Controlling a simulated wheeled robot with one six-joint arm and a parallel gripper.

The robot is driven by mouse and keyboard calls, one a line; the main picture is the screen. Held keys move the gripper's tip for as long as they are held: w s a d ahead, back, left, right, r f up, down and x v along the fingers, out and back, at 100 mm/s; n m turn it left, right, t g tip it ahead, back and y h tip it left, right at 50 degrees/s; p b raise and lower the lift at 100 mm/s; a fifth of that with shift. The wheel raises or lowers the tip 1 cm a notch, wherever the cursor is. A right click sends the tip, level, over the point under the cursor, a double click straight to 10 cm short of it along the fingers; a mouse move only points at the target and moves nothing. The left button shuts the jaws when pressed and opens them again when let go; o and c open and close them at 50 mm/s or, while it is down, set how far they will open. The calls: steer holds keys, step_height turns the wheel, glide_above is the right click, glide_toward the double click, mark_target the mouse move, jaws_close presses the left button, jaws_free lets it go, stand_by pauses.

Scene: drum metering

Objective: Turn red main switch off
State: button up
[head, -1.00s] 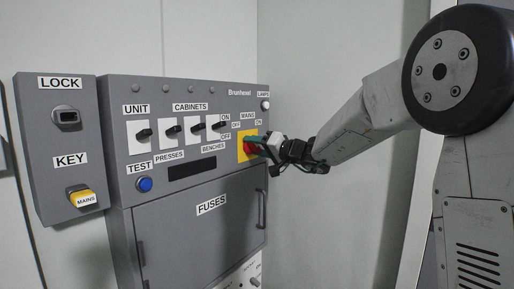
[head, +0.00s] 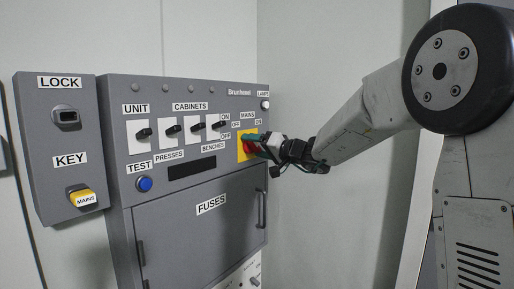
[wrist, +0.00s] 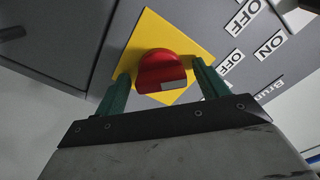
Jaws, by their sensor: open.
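The red main switch (wrist: 162,72) is a round red knob on a yellow square plate (wrist: 137,47), seen close up in the wrist view. In the head view the red knob (head: 251,149) is partly hidden by my gripper, and the yellow plate (head: 242,151) sits under the MAINS label at the right of the panel. My gripper (wrist: 160,80) is open, with one green finger on each side of the knob. Whether the fingers touch the knob I cannot tell.
The grey panel carries a row of black cabinet switches (head: 172,131), a blue TEST button (head: 145,184) and a FUSES door (head: 190,235) with a handle. A grey box with LOCK and a yellow MAINS key tag (head: 83,197) stands at the left. A pale wall (head: 320,60) is at the right.

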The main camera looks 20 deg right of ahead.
steer(key=v, duration=0.7)
steer(key=shift+s+d, duration=0.25)
steer(key=s+a+f+g, duration=0.3)
steer(key=s+f+g, duration=0.1)
steer(key=s, duration=0.2)
steer(key=s+a+f+g+h, duration=0.1)
steer(key=s+a+f+g, duration=0.2)
steer(key=s, duration=0.4)
steer(key=s+a+f+g, duration=0.2)
steer(key=s+f+g, duration=0.2)
steer(key=s+f, duration=0.15)
steer(key=s+d+f+h, duration=0.1)
steer(key=s+d+h, duration=0.1)
steer(key=s, duration=0.6)
steer(key=s+d+f+n+g+h, duration=0.1)
steer(key=s+h, duration=0.3)
steer(key=s, duration=0.4)
steer(key=s+d+f+g+h, duration=0.1)
steer(key=s+d+f+h, duration=0.1)
steer(key=s, duration=0.6)
steer(key=shift+s+d+n+h, duration=0.3)
steer(key=shift+d+h, duration=0.5)
steer(key=shift+d, duration=0.25)
